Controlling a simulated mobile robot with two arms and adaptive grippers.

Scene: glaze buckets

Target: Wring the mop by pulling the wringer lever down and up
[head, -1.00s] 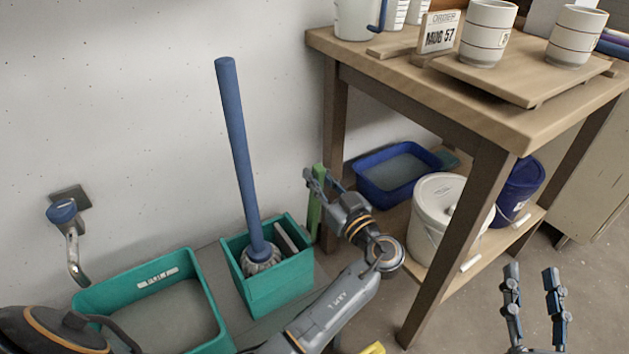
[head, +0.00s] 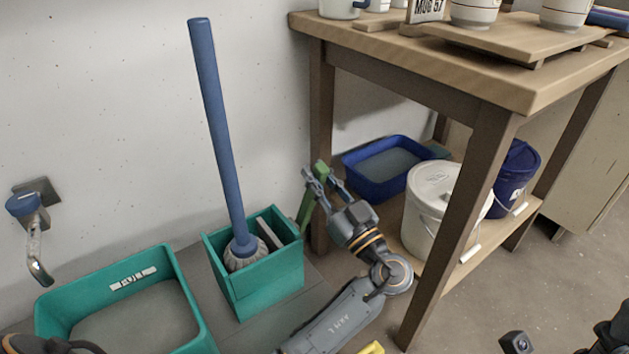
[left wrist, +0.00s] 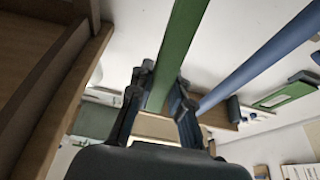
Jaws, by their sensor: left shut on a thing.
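The mop stands in the teal bucket (head: 268,292), its blue handle (head: 217,120) leaning slightly left and its pale head (head: 243,256) inside the wringer part. The green wringer lever (head: 307,208) rises at the bucket's right side and tilts to the right. My left gripper (head: 327,178) is shut on the lever near its top. In the left wrist view the green lever (left wrist: 182,45) passes between the two fingers, and the mop handle (left wrist: 262,57) runs beside it. My right gripper is only partly in view at the bottom right, with a dark fingertip (head: 515,343) showing.
A wooden table (head: 440,70) stands close to the right of my left gripper. Its low shelf holds a blue basin (head: 385,185), a white lidded bucket (head: 425,235) and a dark blue bucket (head: 520,165). A teal tub (head: 190,300) lies left of the mop bucket, below a wall tap (head: 33,245).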

